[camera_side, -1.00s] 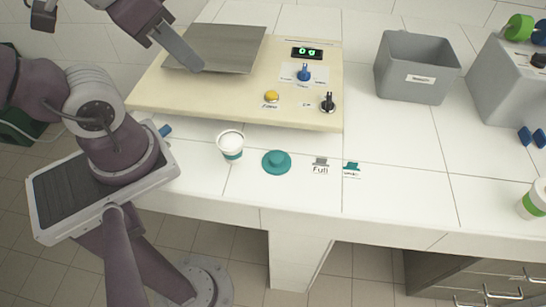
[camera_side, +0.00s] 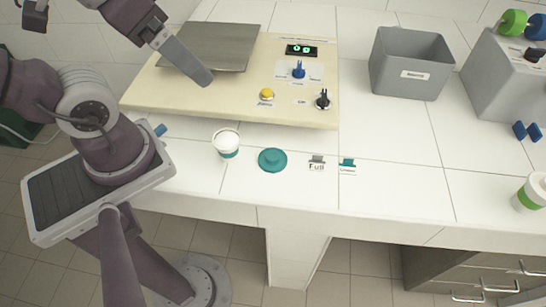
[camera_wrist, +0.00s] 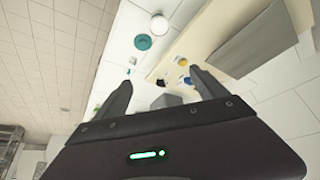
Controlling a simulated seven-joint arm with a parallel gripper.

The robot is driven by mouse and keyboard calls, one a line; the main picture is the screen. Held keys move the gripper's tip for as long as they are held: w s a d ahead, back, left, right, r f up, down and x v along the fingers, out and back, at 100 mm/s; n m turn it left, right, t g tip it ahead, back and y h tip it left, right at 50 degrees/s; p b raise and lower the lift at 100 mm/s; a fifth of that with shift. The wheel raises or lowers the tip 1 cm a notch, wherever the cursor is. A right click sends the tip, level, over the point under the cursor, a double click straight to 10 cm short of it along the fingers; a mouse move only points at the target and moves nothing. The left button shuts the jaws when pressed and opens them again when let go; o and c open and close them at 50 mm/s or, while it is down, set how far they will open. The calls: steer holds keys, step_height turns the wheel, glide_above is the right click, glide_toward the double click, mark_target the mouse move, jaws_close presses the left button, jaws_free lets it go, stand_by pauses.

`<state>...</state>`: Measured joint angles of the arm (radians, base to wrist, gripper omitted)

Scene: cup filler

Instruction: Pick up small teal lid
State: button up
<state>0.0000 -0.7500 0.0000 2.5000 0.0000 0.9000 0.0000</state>
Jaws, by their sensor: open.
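The small teal lid (camera_side: 272,160) lies on the white table just right of a white cup (camera_side: 227,144) with a teal band. In the wrist view the teal lid (camera_wrist: 143,42) shows beyond my fingertips, beside the white cup (camera_wrist: 159,25). My gripper (camera_side: 122,56) is at the upper left of the side view, its fingers wide apart. It is high above the cream board and well away from the lid. In the wrist view both fingers of my gripper (camera_wrist: 161,78) show, with nothing between them.
The cream board (camera_side: 225,98) carries a metal plate (camera_side: 225,52), a yellow button (camera_side: 266,93), knobs and a green display. A grey bin (camera_side: 410,78) and a grey machine (camera_side: 508,88) stand to the right. A green-banded cup (camera_side: 530,192) is at the right edge.

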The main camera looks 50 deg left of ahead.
steer(key=n+g, duration=0.5)
steer(key=n, duration=1)
glide_above(272, 156)
steer(key=f, duration=1.9)
steer(key=shift+w+a, duration=0.3)
steer(key=shift+a, duration=0.1)
steer(key=shift+n+g, duration=0.3)
steer(key=shift+n, duration=0.1)
steer(key=f, duration=0.7)
steer(key=shift+s+d+f, duration=0.25)
steer(key=shift+d+f, duration=0.1)
steer(key=shift+d, duration=0.05)
steer(key=shift+c, duration=0.5)
steer(key=c, duration=1.3)
